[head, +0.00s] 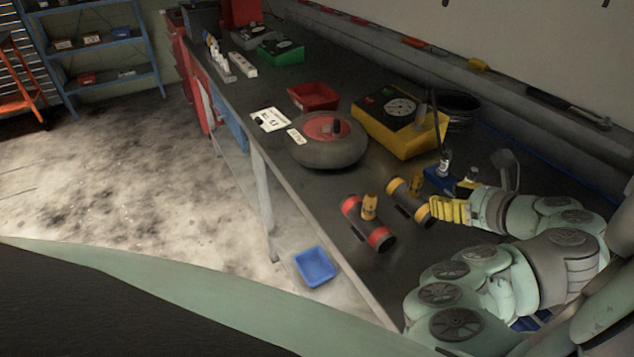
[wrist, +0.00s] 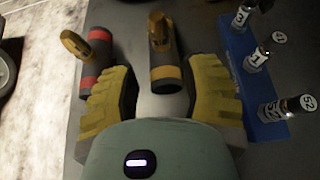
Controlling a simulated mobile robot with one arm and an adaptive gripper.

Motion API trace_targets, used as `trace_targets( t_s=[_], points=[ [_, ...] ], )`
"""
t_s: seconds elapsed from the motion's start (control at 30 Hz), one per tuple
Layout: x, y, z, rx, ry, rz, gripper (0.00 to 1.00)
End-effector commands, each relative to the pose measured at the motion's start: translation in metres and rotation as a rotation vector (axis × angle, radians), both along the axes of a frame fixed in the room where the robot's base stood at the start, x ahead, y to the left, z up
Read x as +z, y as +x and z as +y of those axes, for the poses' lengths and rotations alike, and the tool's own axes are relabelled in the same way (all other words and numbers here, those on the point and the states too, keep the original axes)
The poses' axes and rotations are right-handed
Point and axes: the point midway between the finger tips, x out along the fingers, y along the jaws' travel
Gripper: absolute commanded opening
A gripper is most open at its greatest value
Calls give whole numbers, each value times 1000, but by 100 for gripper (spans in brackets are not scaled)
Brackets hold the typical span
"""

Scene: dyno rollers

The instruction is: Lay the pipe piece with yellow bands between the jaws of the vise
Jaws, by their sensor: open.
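The pipe piece with yellow bands (head: 408,202) lies on the dark workbench, a dark cylinder with a brass-coloured stub standing up from it. In the wrist view this pipe piece (wrist: 165,60) lies ahead, its near end between my spread fingers in the picture. My gripper (head: 445,209) has yellow ribbed fingers and is close to the pipe's right end in the head view. In the wrist view my gripper (wrist: 163,85) is open, with a gap on both sides of the pipe. I cannot make out the vise in either view.
A similar pipe piece with red bands (head: 370,224) lies to the left. A blue rack (wrist: 258,85) with numbered vials stands close at right. A round grey and red object (head: 328,145) and a yellow gauge box (head: 402,118) stand farther back. A blue bin (head: 315,267) is below the bench edge.

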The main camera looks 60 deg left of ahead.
Motion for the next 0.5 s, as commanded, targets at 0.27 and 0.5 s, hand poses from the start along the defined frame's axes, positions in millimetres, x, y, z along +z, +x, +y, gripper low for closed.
trace_targets(
  t_s=[0.27, 0.5],
  points=[
    [15, -1, -18, -4, 0, 1, 46],
    [14, -1, -21, -4, 3, 0, 46]
  ],
)
